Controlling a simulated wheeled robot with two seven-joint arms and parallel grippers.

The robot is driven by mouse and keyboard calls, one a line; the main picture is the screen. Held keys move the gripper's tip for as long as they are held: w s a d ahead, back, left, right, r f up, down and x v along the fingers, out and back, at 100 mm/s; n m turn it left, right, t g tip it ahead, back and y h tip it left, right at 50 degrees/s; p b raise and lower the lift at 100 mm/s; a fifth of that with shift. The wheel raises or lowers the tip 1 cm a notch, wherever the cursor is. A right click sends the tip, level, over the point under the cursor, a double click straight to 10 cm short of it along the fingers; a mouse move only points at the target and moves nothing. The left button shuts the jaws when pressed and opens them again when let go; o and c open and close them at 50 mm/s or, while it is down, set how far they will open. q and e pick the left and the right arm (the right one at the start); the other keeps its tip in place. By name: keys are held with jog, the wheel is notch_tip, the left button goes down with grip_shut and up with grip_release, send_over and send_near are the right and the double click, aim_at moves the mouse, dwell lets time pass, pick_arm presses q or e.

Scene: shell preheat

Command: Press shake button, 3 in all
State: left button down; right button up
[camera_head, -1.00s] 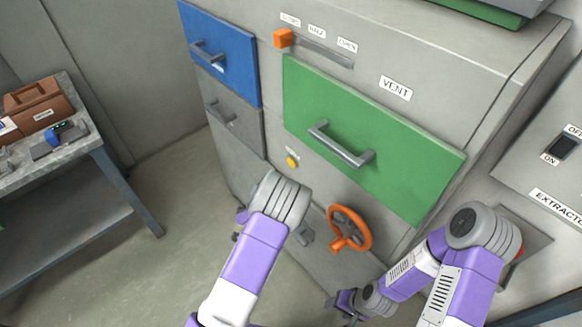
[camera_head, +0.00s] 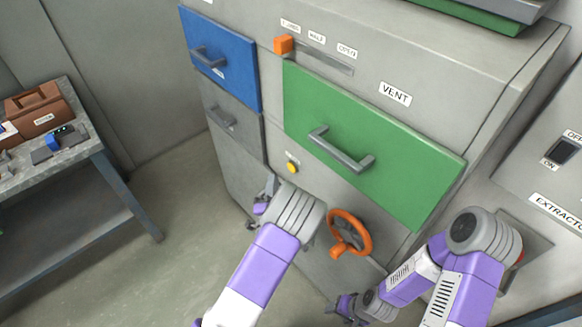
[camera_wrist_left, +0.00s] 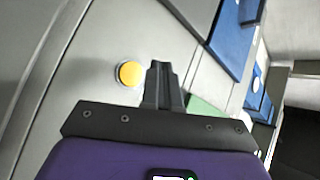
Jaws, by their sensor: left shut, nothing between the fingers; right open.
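The yellow round button (camera_head: 292,167) sits on the grey front of the machine, below the green drawer, with a small label above it too small to read. In the left wrist view the yellow button (camera_wrist_left: 130,73) shows just left of my left gripper's fingers. My left gripper (camera_head: 268,190) is below and left of the button in the head view, partly hidden by its wrist. In the left wrist view its fingers (camera_wrist_left: 160,75) are shut and empty, and look apart from the button. My right gripper (camera_head: 350,306) is low at the bottom, open, away from the button.
The green drawer (camera_head: 400,165) with its protruding handle is above the button. An orange handwheel (camera_head: 350,232) is to the lower right. Blue (camera_head: 235,70) and grey (camera_head: 225,115) drawers are at left. An orange vent slider (camera_head: 284,43) is above. A workbench (camera_head: 100,145) stands far left.

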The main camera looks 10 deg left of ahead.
aim_at(287, 164)
pick_arm(q)
jog(key=shift+w+d+b, duration=0.35)
jog(key=shift+w+d, duration=0.85)
jog(key=shift+w, duration=0.3)
dwell(1.0)
jog(key=shift+w+d, duration=0.25)
jog(key=shift+w, duration=0.1)
jog(key=shift+w+d+b, duration=0.25)
jog(key=shift+w+b, duration=0.05)
jog(key=shift+b, duration=0.1)
dwell(0.6)
dwell(0.3)
jog(key=shift+s+a, duration=0.5)
jog(key=shift+s, duration=0.15)
